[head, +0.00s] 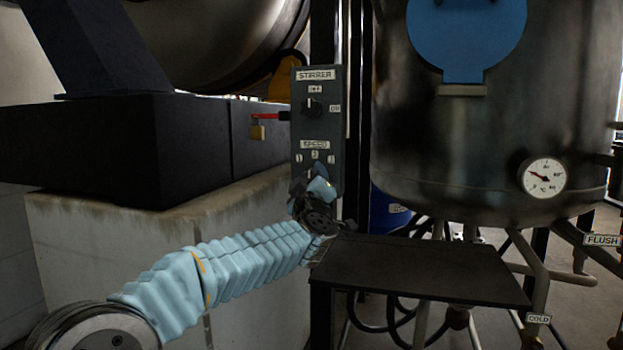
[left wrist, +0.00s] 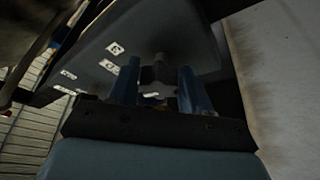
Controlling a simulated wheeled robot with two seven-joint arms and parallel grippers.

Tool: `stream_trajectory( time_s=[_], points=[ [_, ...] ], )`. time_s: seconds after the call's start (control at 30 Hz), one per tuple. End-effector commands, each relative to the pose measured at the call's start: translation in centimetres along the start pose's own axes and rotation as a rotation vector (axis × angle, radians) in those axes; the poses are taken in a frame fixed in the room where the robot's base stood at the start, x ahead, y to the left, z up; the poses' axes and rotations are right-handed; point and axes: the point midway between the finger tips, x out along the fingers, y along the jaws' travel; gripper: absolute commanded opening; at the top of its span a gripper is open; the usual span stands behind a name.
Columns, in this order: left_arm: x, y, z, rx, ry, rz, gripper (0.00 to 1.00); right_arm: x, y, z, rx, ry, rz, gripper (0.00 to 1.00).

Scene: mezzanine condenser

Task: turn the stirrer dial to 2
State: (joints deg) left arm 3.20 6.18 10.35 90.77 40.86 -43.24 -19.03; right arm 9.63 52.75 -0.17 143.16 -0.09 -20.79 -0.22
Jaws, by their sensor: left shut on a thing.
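The grey stirrer panel (head: 320,130) stands upright on a post. Its lower part has a SPEED label (head: 314,144) with the marks 1, 2 (head: 315,155) and 3 in an arc. My left gripper (head: 315,182) is just below these marks and hides the dial there. In the left wrist view, the dial (left wrist: 158,72) sits between the two blue fingers of my left gripper (left wrist: 160,80), which is shut on it. Which mark the dial points at cannot be told. My right gripper is not in view.
Another black knob (head: 312,107) is higher on the panel. A dark shelf (head: 425,268) juts out at lower right, before a steel vessel (head: 480,150) with a round gauge (head: 543,177). A concrete plinth (head: 120,260) stands left.

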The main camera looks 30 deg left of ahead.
Motion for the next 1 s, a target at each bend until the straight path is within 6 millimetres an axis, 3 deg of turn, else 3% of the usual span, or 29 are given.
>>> stream_trajectory(
  time_s=[0.37, 0.4, 0.53, 0.83, 1.0],
  points=[
    [0.0, -0.1, 0.0, -0.004, 0.001, -0.003, 0.17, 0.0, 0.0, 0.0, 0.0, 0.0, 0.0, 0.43],
    [0.0, -0.1, 0.0, -0.003, 0.001, -0.003, 0.51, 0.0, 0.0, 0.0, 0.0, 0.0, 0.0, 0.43],
    [0.0, -0.1, 0.0, -0.003, 0.0, -0.002, 0.69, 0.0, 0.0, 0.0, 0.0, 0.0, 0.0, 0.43],
    [-0.2, 0.0, 0.0, -0.003, 0.0, -0.001, 0.69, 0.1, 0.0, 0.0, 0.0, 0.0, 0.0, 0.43],
    [-2.5, -0.1, 0.1, -0.002, 0.0, 0.0, 0.69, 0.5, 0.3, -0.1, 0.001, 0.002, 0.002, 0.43]
  ],
)
